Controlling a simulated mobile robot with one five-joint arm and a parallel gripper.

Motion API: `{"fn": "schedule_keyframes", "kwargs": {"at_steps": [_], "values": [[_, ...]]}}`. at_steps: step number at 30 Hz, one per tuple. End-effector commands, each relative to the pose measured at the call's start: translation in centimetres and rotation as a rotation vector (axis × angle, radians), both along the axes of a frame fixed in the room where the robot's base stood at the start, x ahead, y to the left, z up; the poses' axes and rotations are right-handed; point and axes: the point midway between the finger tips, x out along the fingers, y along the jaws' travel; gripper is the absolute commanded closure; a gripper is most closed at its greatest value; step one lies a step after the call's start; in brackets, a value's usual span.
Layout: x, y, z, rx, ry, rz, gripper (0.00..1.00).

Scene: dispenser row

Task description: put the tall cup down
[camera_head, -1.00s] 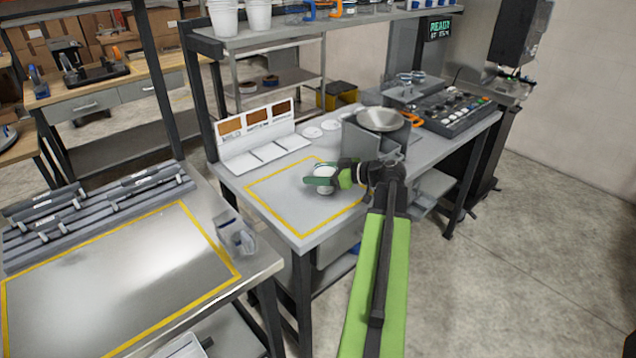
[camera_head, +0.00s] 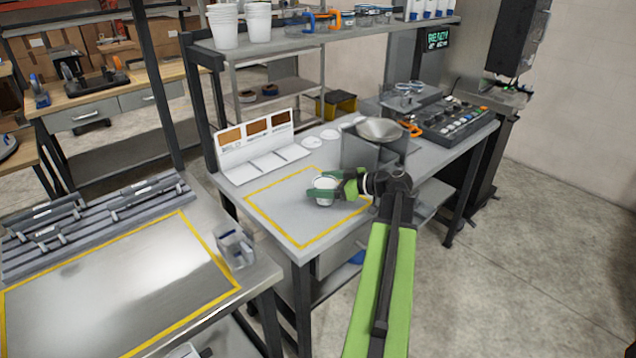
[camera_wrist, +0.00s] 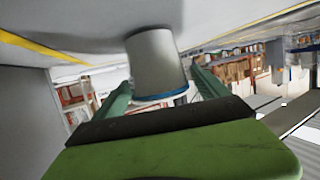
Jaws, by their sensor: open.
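The tall cup (camera_head: 324,184) is white to light grey. It stands upright on the grey worktop, inside the yellow-outlined area. In the wrist view the cup (camera_wrist: 156,62) appears upside down, with a dark blue band near its rim, its other end against the worktop. My gripper (camera_head: 318,189) is open around the cup, with one green finger on each side. In the wrist view my gripper's fingers (camera_wrist: 160,90) are spread, and a gap shows beside the cup, at least on the right.
A white three-panel stand (camera_head: 262,145) is behind the yellow-outlined area (camera_head: 270,217). A grey box with a metal bowl (camera_head: 380,129) stands close to the right of my gripper. A shelf (camera_head: 300,35) with white cups runs above. The outlined area left of the cup is clear.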

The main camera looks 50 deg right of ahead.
Motion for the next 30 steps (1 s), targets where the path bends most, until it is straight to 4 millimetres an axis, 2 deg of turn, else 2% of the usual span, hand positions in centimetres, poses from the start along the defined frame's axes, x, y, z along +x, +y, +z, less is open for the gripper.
{"fn": "schedule_keyframes", "kwargs": {"at_steps": [1, 6, 12, 17, 30], "values": [[-1.3, -0.4, 0.8, 0.0, 0.0, -0.003, 0.16], [-5.2, -1.7, 2.2, 0.0, 0.0, -0.003, 0.16], [-8.2, -2.7, 3.0, 0.001, 0.0, 0.0, 0.16], [-8.9, -2.9, 3.0, 0.0, 0.0, 0.001, 0.16], [-8.9, -2.9, 3.0, 0.0, 0.0, 0.001, 0.16]]}}
